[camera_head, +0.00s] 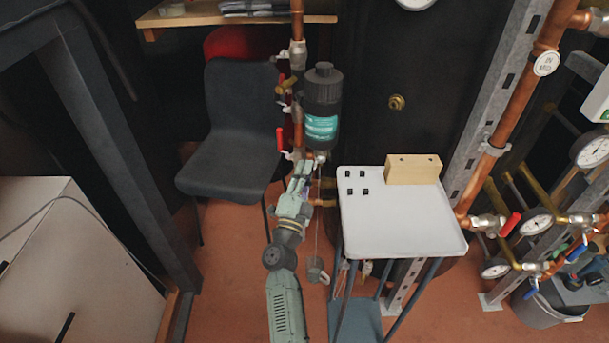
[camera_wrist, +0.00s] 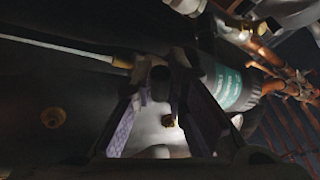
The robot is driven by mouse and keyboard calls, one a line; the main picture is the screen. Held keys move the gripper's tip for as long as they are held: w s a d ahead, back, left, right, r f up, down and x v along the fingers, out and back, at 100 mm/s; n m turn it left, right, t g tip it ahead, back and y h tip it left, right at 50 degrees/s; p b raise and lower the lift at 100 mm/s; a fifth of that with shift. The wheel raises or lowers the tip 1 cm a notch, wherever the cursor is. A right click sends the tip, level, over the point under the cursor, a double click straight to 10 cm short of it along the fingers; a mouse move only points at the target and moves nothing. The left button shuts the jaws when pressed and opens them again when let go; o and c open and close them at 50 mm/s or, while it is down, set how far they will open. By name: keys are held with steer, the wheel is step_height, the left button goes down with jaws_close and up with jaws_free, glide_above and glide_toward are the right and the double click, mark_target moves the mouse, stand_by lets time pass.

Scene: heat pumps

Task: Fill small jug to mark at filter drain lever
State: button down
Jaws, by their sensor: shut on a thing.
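The black filter (camera_head: 323,88) with a teal label stands upright on the copper pipework; its label side (camera_wrist: 230,88) also shows in the wrist view. My gripper (camera_head: 306,166) is just under the filter at its drain, shut on what appears to be the drain lever, which the fingers mostly hide. In the wrist view the fingertips (camera_wrist: 165,70) close beside a brass drain outlet (camera_wrist: 122,62). A thin pale line (camera_wrist: 60,45), apparently a water stream, runs from it. A small grey jug (camera_head: 316,269) is below, at the line's lower end. Its mark and level cannot be made out.
A white tray table (camera_head: 405,220) with small black pieces and a wooden block (camera_head: 413,170) stands right of my gripper. A dark chair (camera_head: 230,125) is behind left. Red-handled valves (camera_head: 280,139) sit close by on the pipe. Pipes and gauges (camera_head: 537,223) crowd the right.

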steer(key=shift+f, duration=0.1)
steer(key=c, duration=1.6)
jaws_free()
steer(key=shift+v, duration=6.05)
